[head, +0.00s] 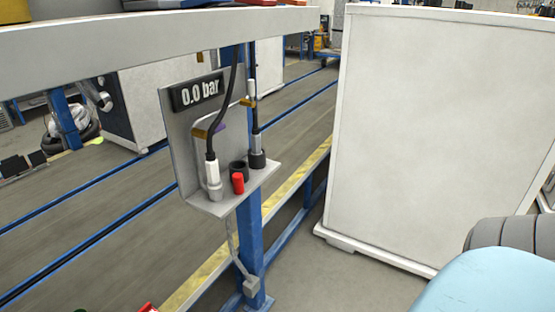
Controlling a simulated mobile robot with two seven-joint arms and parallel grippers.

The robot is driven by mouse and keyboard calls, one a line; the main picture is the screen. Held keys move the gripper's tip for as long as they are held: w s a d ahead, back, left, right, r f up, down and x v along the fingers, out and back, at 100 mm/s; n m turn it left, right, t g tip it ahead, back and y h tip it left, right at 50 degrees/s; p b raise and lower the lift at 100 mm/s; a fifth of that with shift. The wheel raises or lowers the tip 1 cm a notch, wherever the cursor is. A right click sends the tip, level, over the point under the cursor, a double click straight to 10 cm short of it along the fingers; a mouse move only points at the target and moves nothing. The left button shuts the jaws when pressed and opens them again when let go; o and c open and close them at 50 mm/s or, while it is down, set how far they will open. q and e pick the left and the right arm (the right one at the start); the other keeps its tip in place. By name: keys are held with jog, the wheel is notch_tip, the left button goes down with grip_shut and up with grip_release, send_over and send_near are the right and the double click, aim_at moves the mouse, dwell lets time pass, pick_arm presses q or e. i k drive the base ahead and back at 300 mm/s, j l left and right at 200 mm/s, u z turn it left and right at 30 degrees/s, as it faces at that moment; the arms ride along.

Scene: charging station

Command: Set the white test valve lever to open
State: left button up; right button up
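A grey bracket panel (181,141) is mounted on a blue post, with a black display (197,91) reading "0.0 bar". On its shelf a white plug-like piece (212,173) stands upright at the left, with a black hose running up from it. A grey piece (257,146) with a black base stands at the right, with another hose. A small white piece (251,89) is on that hose higher up. A short red piece (238,183) stands in front of a black socket (238,168). I cannot tell which white part is the valve lever. Neither gripper shows.
A grey beam (150,42) crosses above the panel. The blue post (250,240) carries a cable and small box below the shelf. A large white cabinet (435,130) stands at the right. A yellow-edged floor strip (290,188) runs behind the post. Floor between post and cabinet is clear.

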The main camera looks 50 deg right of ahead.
aim_at(251, 88)
jog(key=z, duration=1.15)
